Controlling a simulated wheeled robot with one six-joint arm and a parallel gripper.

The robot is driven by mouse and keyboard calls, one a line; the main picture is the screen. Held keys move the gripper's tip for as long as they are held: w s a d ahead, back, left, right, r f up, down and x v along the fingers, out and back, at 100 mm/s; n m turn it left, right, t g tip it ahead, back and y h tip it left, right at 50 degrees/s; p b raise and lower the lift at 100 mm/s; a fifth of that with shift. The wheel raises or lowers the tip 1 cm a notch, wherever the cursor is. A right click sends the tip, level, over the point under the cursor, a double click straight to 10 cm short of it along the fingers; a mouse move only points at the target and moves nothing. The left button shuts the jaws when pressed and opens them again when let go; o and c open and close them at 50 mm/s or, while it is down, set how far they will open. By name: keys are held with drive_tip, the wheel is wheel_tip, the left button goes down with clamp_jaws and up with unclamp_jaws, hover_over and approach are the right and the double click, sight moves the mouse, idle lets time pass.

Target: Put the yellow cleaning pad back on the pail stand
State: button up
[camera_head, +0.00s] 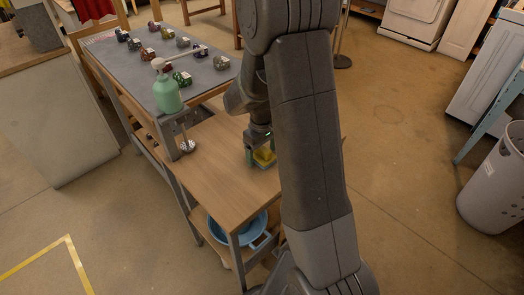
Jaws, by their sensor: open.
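The yellow cleaning pad (265,155) is at the right side of the wooden top (222,168) of a metal-framed stand. My gripper (262,156) is right over the pad, pointing down, with its jaws open. A finger shows at the pad's left side. Whether the fingers touch the pad is too small to tell. My own arm hides the area just right of the pad. A blue pail (238,228) sits on the lower shelf under the wooden top. Which piece is the pail stand is not certain.
A grey table (205,68) behind holds several small parts. A grey perforated bin (497,180) stands at the right. The wooden top's left and front are clear.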

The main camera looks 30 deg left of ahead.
wheel_tip(320, 180, up, 12)
idle(0.4)
drive_tip(key=shift+f, duration=4.2)
